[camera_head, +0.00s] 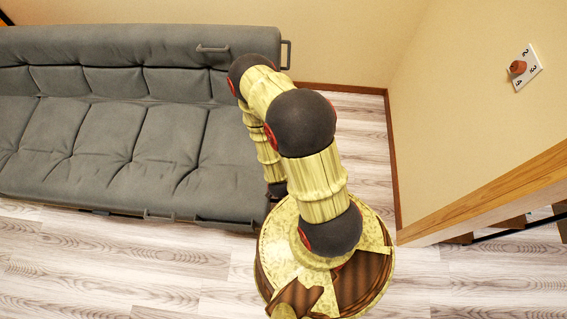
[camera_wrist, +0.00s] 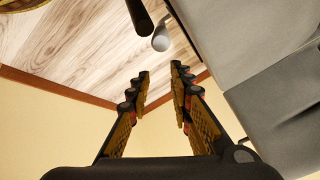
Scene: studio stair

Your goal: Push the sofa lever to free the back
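The grey sofa (camera_head: 175,140) stands at the left in the head view, its right end beside my arm. A dark bar handle (camera_head: 286,54) shows at the right end of its back; I cannot tell whether it is the lever. In the wrist view the sofa side (camera_wrist: 265,60) fills the right. A dark rod (camera_wrist: 139,14) and a pale grey rounded rod end (camera_wrist: 161,38) lie beyond my fingertips; which part each belongs to is unclear. My gripper (camera_wrist: 160,75) is open and empty, its fingers apart. In the head view my arm hides it.
Other handles sit on the sofa's back (camera_head: 213,48) and along its lower front (camera_head: 160,215). Wooden floor (camera_head: 355,135) is clear between sofa and wall.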

